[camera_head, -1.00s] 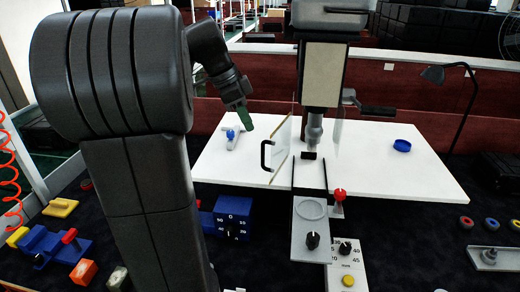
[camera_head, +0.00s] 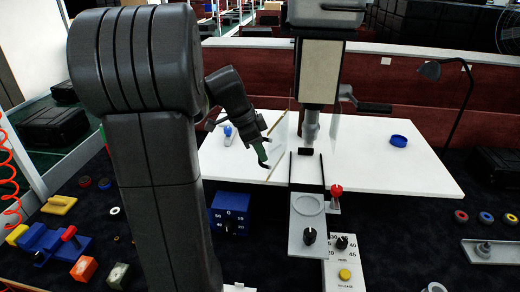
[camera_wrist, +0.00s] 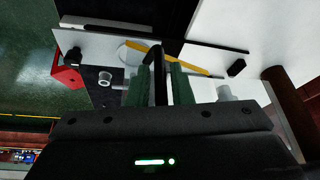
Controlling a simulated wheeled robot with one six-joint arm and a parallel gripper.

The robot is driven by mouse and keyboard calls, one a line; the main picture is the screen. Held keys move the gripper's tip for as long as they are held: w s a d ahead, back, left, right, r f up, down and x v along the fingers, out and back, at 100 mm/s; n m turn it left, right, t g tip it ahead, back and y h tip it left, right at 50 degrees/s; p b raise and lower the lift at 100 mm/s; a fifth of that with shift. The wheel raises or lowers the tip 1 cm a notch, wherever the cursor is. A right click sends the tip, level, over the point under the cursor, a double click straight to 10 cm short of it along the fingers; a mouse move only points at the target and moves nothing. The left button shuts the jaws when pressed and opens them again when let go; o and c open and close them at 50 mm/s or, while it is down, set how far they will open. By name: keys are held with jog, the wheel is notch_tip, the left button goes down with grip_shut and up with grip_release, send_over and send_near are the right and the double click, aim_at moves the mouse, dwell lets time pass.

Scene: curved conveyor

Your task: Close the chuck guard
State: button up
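The chuck guard (camera_head: 277,160) is a clear panel with a tan edge, standing out to the left of the drill press chuck (camera_head: 310,126). Its black bar handle (camera_head: 262,157) faces left. My gripper (camera_head: 261,149) is at this handle. In the wrist view, the green fingers of my gripper (camera_wrist: 160,88) stand on both sides of the black handle (camera_wrist: 158,62), very near it. Whether they press on it cannot be made out. The guard's tan edge (camera_wrist: 190,66) runs behind the fingers in the wrist view.
A red knob (camera_head: 336,189) and a grey plate (camera_head: 306,225) are in front of the press. A crank (camera_head: 370,106) sticks out right.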

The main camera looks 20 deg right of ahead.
grip_shut()
